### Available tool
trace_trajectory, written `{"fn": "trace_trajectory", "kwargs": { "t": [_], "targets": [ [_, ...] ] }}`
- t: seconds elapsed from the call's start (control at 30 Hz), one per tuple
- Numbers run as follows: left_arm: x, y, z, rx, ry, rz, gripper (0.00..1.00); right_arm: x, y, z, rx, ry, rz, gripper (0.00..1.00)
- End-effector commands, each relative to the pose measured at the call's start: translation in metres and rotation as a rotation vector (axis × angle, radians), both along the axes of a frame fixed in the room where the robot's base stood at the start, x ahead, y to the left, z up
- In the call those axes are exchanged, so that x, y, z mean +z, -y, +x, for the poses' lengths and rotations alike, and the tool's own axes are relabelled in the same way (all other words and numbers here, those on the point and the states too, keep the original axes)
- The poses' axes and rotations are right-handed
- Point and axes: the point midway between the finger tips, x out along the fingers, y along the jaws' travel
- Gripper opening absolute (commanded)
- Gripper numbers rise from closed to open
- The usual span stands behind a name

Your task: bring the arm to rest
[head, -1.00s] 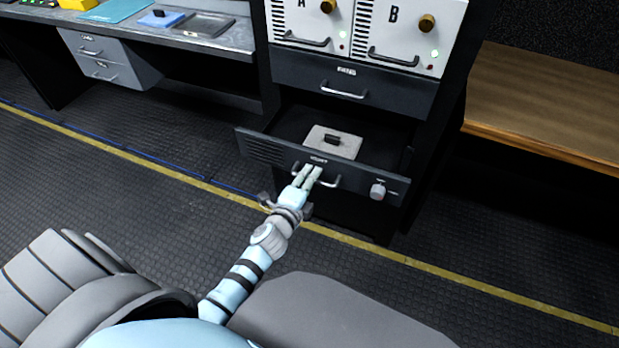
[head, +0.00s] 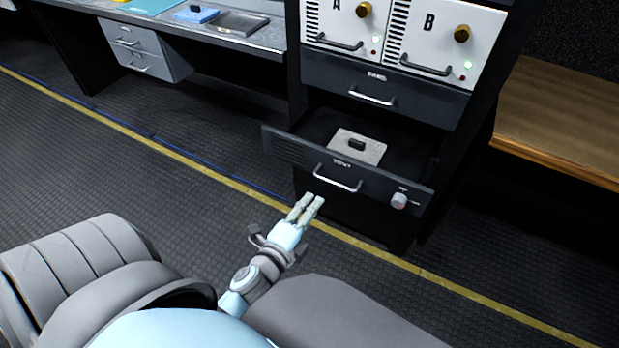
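My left gripper (head: 312,199) is in the middle of the head view, below and in front of the open drawer (head: 285,149). Its two pale fingers point up towards the drawer and show a narrow gap with nothing between them. It is apart from the drawer's curved metal handle (head: 337,184). My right gripper is not in view.
The drawer stands pulled out of the dark rack, with a grey block with a black knob (head: 370,150) inside. A closed drawer (head: 420,97) is above it. A wooden bench (head: 560,120) is at right and a desk (head: 270,37) at upper left. The floor (head: 170,165) at left is clear.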

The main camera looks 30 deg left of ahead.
Motion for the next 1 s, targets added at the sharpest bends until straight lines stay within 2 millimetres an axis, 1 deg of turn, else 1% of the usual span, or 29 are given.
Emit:
{"fn": "trace_trajectory", "kwargs": {
  "t": [0.37, 0.47, 0.5, 0.57, 0.63, 0.67, 0.7, 0.73, 0.77, 0.8, 0.87, 0.9, 0.93, 1.0],
  "targets": [
    [0.000, 0.000, 0.001, 0.000, 0.000, 0.001, 0.31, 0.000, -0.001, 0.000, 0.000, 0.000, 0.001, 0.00],
    [-0.001, 0.000, 0.001, 0.008, 0.002, -0.034, 0.31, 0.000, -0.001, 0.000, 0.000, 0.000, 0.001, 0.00],
    [-0.006, -0.001, -0.001, 0.027, -0.004, -0.113, 0.31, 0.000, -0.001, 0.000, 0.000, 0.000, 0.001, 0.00],
    [-0.035, -0.002, -0.009, 0.063, -0.065, -0.231, 0.31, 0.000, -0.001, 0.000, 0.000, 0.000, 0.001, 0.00],
    [-0.086, -0.003, -0.027, 0.131, -0.172, -0.389, 0.31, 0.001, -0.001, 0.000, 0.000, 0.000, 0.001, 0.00],
    [-0.112, -0.004, -0.039, 0.175, -0.229, -0.469, 0.31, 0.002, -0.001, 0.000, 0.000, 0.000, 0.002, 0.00],
    [-0.149, -0.006, -0.060, 0.248, -0.314, -0.575, 0.31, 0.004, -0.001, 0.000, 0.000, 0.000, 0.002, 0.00],
    [-0.176, -0.008, -0.078, 0.312, -0.380, -0.654, 0.31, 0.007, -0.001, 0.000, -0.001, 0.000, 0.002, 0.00],
    [-0.203, -0.009, -0.100, 0.386, -0.445, -0.731, 0.31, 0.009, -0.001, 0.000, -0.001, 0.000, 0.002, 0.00],
    [-0.235, -0.011, -0.131, 0.493, -0.528, -0.823, 0.31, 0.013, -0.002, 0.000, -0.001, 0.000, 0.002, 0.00],
    [-0.274, -0.014, -0.182, 0.666, -0.637, -0.937, 0.31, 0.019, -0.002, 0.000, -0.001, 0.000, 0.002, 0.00],
    [-0.294, -0.015, -0.217, 0.783, -0.698, -0.994, 0.31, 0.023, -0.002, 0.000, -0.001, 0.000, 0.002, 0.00],
    [-0.305, -0.016, -0.241, 0.865, -0.737, -1.028, 0.31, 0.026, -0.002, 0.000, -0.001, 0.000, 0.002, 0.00],
    [-0.321, -0.019, -0.292, 1.030, -0.810, -1.071, 0.31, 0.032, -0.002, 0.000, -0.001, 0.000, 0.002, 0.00]
  ]
}}
